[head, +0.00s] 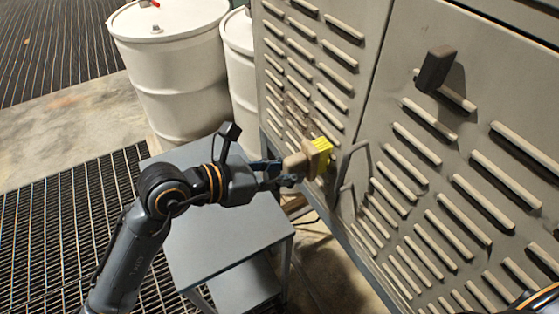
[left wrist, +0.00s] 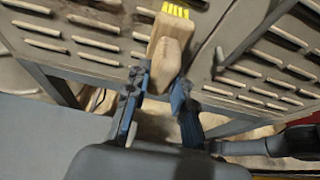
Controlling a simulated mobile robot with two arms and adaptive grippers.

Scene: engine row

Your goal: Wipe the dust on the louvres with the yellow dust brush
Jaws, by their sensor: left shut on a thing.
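The yellow dust brush (head: 317,159) has a tan wooden body and short yellow bristles. My left gripper (head: 287,170) is shut on its handle. The bristles point at the left louvred panel (head: 349,82), by its lower right edge; I cannot tell if they touch it. In the left wrist view the brush (left wrist: 166,47) stands out beyond the fingers (left wrist: 160,95), bristles at the far end. A brownish, dusty-looking patch lies on the louvres (head: 296,106) of the left panel, above and left of the brush. My right gripper cannot be made out.
A grey table (head: 218,250) stands below my left arm, its top bare. White drums (head: 175,65) stand behind it at the left. A bar handle (head: 350,165) sticks out right beside the brush. A dark latch (head: 435,69) juts from the right louvred panel (head: 400,40).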

